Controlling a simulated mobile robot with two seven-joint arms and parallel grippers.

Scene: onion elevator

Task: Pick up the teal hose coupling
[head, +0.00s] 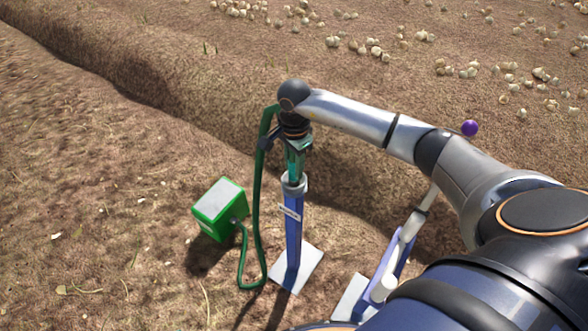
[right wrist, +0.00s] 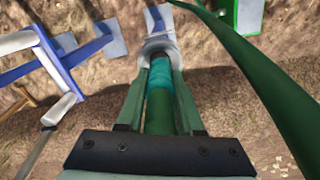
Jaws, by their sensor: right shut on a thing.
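The teal hose coupling (head: 292,168) stands upright at the top of a blue post (head: 293,235), with its lower end at the post's grey ring holder (head: 294,186). In the right wrist view the teal coupling (right wrist: 160,72) lies between my fingers and its far end meets the grey ring (right wrist: 158,45). My right gripper (head: 297,152) points down from above and is shut on the coupling. Its fingers also show on both sides of it in the right wrist view (right wrist: 160,88). A green hose (head: 257,190) loops beside the post. My left gripper is not in view.
A green box with a pale lid (head: 219,208) stands left of the post, joined to the hose. A second blue stand with white parts (head: 397,253) is at the right, partly behind my arm. A purple ball (head: 470,128) shows beyond my arm. Onions lie on the far soil.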

